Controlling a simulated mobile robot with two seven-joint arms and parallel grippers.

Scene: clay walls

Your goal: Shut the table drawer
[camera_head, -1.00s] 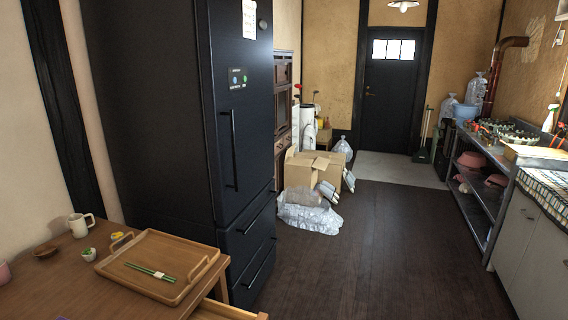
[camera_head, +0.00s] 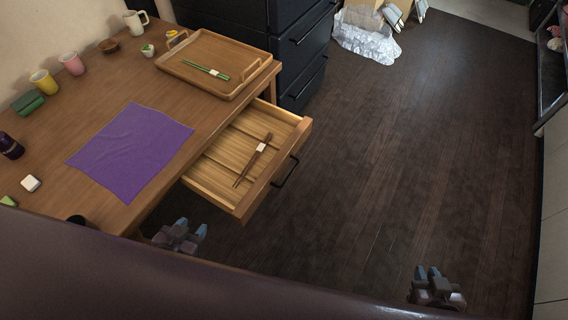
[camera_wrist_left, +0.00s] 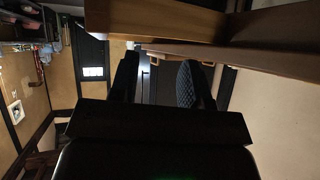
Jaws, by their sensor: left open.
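The table drawer (camera_head: 228,200) sticks out from the wooden table's front side, pulled well open. A dark bar handle (camera_head: 285,172) is on its front panel. Brown chopsticks (camera_head: 253,160) with a white band lie inside the drawer. My left gripper (camera_head: 188,228) is below the table edge, to the left of the drawer and apart from its handle. In the left wrist view its jaws (camera_wrist_left: 158,82) are open with nothing between them, and wooden undersides show above. My right gripper (camera_head: 428,271) is over the floor at the lower right, far from the drawer; its jaw gap is too small to judge.
The table (camera_head: 215,118) bears a tray (camera_head: 235,57) with green chopsticks, a purple cloth (camera_head: 133,150), cups and small items.

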